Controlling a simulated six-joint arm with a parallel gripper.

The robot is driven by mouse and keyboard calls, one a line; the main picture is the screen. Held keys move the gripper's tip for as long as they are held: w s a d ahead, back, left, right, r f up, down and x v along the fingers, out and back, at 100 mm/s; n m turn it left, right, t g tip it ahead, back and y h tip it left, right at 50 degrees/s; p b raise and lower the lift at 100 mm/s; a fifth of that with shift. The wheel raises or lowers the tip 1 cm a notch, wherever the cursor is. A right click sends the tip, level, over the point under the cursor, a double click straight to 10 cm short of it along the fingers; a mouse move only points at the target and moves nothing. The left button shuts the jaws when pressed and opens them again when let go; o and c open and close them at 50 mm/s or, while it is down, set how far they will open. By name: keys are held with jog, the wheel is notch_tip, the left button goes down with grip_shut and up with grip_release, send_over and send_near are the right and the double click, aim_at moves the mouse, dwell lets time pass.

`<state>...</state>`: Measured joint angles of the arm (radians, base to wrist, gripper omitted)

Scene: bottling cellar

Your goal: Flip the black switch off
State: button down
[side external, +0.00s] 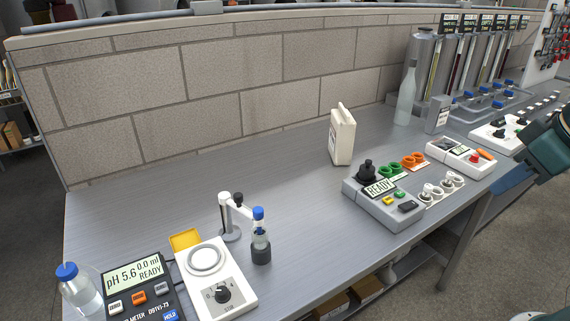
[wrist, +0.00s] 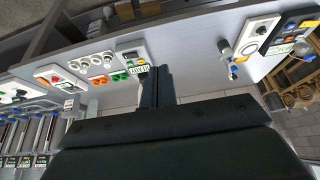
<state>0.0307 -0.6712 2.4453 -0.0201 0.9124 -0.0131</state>
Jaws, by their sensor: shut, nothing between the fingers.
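My gripper (wrist: 156,72) shows in the wrist view with its dark fingers together and empty, above the bench. Black controls sit on a white panel (side external: 484,134) at the right of the bench, which also shows at the left of the wrist view (wrist: 10,99).
Beside the grey box are green sockets (side external: 389,170), orange sockets (side external: 413,160) and a strip of metal toggles (side external: 441,189). A white jug (side external: 342,138) and clear bottle (side external: 406,94) stand behind. A stirrer (side external: 216,276) and pH meter (side external: 140,288) stand left. The bench middle (side external: 285,205) is clear.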

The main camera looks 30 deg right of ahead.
jog(key=w+d+g, duration=0.2)
jog(key=w, duration=0.5)
jog(key=g+y, duration=0.2)
jog(key=g, duration=0.1)
send_over(406, 206)
jog(key=d, duration=0.2)
notch_tip(406, 206, down, 9)
jog(key=shift+d+f, duration=0.3)
jog(key=shift+f, duration=0.05)
jog(key=f, duration=0.4)
jog(key=a+f, duration=0.1)
jog(key=f, duration=0.4)
jog(key=a+f, duration=0.1)
jog(key=f, duration=0.3)
jog(key=shift+a+f, duration=0.15)
jog(key=shift+f, duration=0.25)
